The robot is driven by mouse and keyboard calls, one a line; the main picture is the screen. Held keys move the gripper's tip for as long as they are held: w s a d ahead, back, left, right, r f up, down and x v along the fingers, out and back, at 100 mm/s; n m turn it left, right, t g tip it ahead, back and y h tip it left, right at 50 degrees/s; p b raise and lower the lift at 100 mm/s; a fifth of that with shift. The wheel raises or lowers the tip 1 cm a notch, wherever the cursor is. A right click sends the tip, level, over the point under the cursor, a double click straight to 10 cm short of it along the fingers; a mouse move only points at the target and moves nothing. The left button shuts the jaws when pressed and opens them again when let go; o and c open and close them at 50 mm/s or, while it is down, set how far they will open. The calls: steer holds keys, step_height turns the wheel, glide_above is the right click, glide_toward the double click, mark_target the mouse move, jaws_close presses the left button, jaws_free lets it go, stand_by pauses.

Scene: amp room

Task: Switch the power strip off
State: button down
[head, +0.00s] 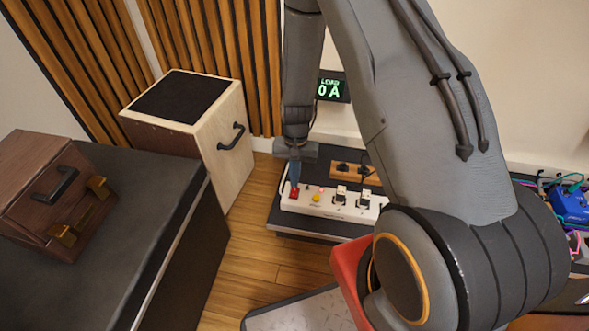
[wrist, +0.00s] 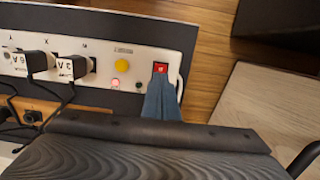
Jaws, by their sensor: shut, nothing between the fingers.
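The white power strip (head: 325,207) lies on a low dark platform by the wall; it spans the upper left of the wrist view (wrist: 100,48). At one end is a red rocker switch (head: 293,193), also seen in the wrist view (wrist: 160,67). Beside it are a yellow button (wrist: 121,65) and a small pinkish-red light (wrist: 116,83). My gripper (head: 295,182) is shut and empty, its blue-grey fingertips (wrist: 160,84) right at the switch's near edge. I cannot tell whether they touch it. Black plugs (wrist: 70,66) sit in the strip's sockets.
A wooden box with a handle (head: 200,125) stands left of the platform (head: 290,222). A dark bench (head: 150,245) carries a brown case (head: 45,190). Wooden floor (head: 255,240) is clear between.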

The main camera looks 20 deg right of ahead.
mark_target(294, 195)
steer(key=shift+s+a+f+b, duration=0.1)
steer(key=shift+f+b, duration=0.3)
steer(key=shift+f, duration=0.7)
steer(key=shift+s+a+f+b, duration=0.1)
steer(key=shift+f+b, duration=0.25)
steer(key=shift+f, duration=0.7)
